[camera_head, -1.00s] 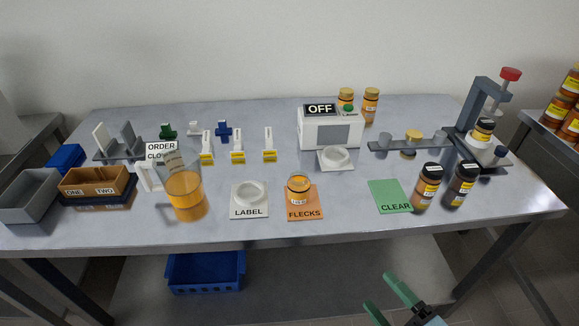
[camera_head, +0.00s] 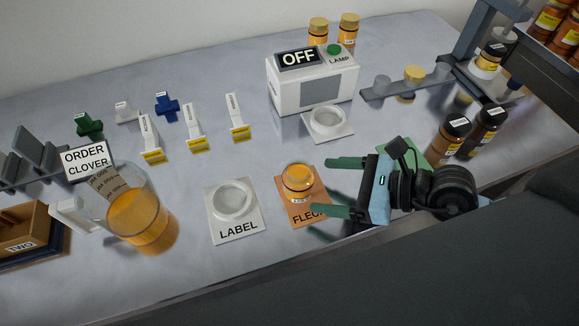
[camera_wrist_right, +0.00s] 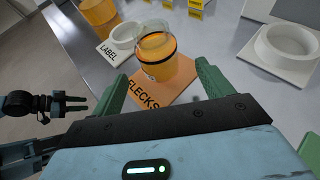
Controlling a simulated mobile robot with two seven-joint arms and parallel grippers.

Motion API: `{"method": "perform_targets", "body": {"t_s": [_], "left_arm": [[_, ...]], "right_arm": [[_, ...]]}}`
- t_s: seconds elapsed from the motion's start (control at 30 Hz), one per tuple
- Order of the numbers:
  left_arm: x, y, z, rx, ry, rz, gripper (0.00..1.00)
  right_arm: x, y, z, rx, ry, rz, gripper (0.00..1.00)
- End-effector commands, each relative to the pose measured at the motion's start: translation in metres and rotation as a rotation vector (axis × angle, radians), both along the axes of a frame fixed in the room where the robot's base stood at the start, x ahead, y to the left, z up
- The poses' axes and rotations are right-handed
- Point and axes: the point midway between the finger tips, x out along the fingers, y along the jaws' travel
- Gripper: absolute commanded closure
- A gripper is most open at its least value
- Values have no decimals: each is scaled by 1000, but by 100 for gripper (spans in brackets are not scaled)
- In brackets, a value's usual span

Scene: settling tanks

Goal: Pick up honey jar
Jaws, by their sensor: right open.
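The honey jar (camera_head: 298,182) is a clear jar of amber honey with a small label, upright on the orange FLECKS mat (camera_head: 279,190). My right gripper (camera_head: 309,186) is open, its green fingers pointing left toward the jar from the right. In the head view one fingertip is above and right of the jar, the other just below it. In the right wrist view the jar (camera_wrist_right: 157,58) stands ahead, between the lines of the two fingers (camera_wrist_right: 162,82), apart from the palm. A dark gripper, apparently my left (camera_wrist_right: 66,103), shows small at the left; its opening is unclear.
The white LABEL stand (camera_head: 234,205) and a beaker of honey (camera_head: 140,220) are left of the mat. A white OFF lamp box (camera_head: 312,85) and white dish (camera_head: 328,122) are behind. Dark-capped jars (camera_head: 450,135) stand right, near the green mat (camera_head: 416,150).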

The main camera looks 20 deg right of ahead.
Motion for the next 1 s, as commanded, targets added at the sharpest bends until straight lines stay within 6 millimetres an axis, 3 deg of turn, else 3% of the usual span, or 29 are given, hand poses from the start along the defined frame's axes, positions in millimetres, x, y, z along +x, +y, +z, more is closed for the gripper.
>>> {"method": "perform_targets", "body": {"t_s": [0.47, 1.0], "left_arm": [[-11, -1, 2, -2, 19, 1, 64], [4, 0, 13, 0, -15, 1, 64]], "right_arm": [[15, 20, -9, 5, 1, -2, 21], [44, 58, -28, 5, 2, -1, 21]]}}
